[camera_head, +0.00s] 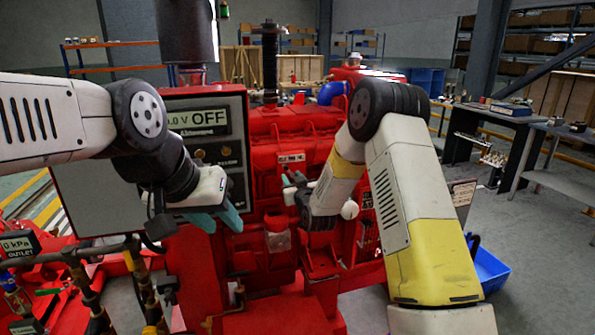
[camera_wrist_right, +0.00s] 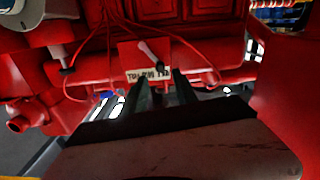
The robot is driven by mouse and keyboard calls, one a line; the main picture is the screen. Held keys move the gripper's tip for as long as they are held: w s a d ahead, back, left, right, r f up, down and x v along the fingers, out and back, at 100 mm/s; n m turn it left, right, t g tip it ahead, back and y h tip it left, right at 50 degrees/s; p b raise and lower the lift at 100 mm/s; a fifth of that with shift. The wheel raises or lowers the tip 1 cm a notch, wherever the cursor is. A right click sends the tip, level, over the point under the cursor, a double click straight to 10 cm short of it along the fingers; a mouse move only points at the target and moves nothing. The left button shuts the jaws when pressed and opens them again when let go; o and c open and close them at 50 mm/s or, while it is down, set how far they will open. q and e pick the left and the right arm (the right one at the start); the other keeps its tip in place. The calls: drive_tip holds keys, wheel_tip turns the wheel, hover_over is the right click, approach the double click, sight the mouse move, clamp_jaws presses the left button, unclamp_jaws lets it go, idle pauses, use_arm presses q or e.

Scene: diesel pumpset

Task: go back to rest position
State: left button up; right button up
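The red diesel pumpset (camera_head: 300,135) fills the middle of the head view. My left gripper (camera_head: 217,218) has teal fingers that look spread, in front of the control panel (camera_head: 205,125) reading "OFF"; nothing shows between them. My right gripper (camera_head: 292,188) is close to the engine's front, by a small labelled plate (camera_head: 291,159). In the right wrist view its two dark fingers (camera_wrist_right: 164,92) are apart. A small lever with a pale tip (camera_wrist_right: 150,50) shows just beyond them, above a white label (camera_wrist_right: 148,75). I cannot tell whether the fingers touch it.
Gauges and pipes (camera_head: 75,255) crowd the lower left. A blue bin (camera_head: 488,268) sits on the floor at right, partly behind my right arm. Grey worktables (camera_head: 560,130) stand further right. Open floor lies between them and the pumpset.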

drive_tip(key=s+d+r+m+g+h, duration=0.2)
drive_tip(key=s+d+r+g, duration=0.3)
drive_tip(key=s+d+r, duration=0.85)
drive_tip(key=s+d+m+g, duration=0.1)
drive_tip(key=s+d+g, duration=0.1)
drive_tip(key=s, duration=1.3)
drive_tip(key=s+d+m+g+h, duration=0.1)
drive_tip(key=s+g, duration=0.3)
drive_tip(key=s, duration=1.1)
drive_tip(key=shift+s+d+f, duration=0.25)
drive_tip(key=shift+d+f, duration=0.05)
drive_tip(key=shift+d, duration=0.45)
